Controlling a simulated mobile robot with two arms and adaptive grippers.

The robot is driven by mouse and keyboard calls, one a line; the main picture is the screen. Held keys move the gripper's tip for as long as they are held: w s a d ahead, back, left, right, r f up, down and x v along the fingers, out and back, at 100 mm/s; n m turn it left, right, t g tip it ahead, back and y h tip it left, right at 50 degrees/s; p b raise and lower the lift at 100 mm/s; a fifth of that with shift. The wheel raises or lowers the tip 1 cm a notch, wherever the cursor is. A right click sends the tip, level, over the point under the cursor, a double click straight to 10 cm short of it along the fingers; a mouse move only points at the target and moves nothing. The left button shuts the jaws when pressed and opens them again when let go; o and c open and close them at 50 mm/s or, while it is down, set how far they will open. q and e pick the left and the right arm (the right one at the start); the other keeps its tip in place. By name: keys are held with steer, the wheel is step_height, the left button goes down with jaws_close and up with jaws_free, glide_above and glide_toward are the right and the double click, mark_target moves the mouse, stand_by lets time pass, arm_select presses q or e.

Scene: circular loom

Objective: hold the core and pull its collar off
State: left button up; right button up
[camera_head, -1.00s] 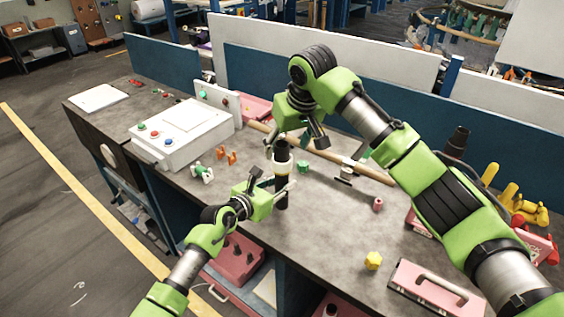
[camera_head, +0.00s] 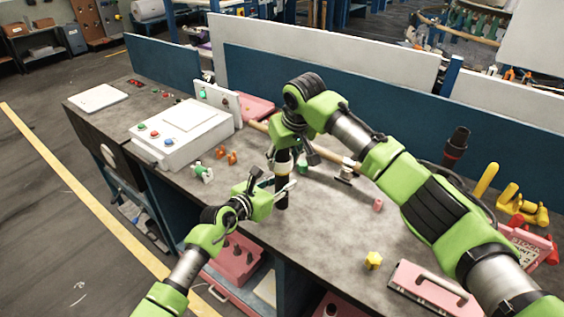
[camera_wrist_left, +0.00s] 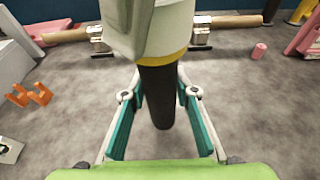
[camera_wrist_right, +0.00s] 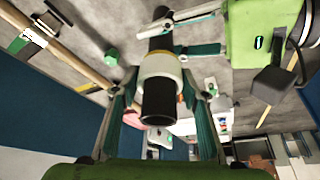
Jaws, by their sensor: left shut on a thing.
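The core (camera_head: 282,192) is an upright black tube above the bench; it also shows in the left wrist view (camera_wrist_left: 157,95). The collar (camera_head: 282,167), a white ring with a yellow band, sits around the core's upper part; the right wrist view shows it (camera_wrist_right: 161,68) with the tube's black end beyond it. My left gripper (camera_head: 281,188) is shut on the core below the collar. My right gripper (camera_head: 283,155) is above, pointing down, its fingers (camera_wrist_right: 160,82) on both sides of the collar, with small gaps showing. The collar's top is partly hidden in the head view.
A white control box (camera_head: 180,132) stands left on the bench. A wooden rod (camera_head: 325,153) lies behind the core. A pink cylinder (camera_head: 377,204), yellow knob (camera_head: 373,260) and pink case (camera_head: 436,291) lie to the right. The bench's front middle is clear.

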arm_select(q)
steer(key=shift+f, duration=0.1)
arm_select(e)
steer(key=c, duration=0.5)
steer(key=shift+r, duration=0.15)
steer(key=shift+r, duration=0.35)
steer(key=shift+r, duration=0.25)
steer(key=shift+r, duration=4.25)
steer(key=shift+r, duration=3.7)
steer(key=shift+r, duration=4)
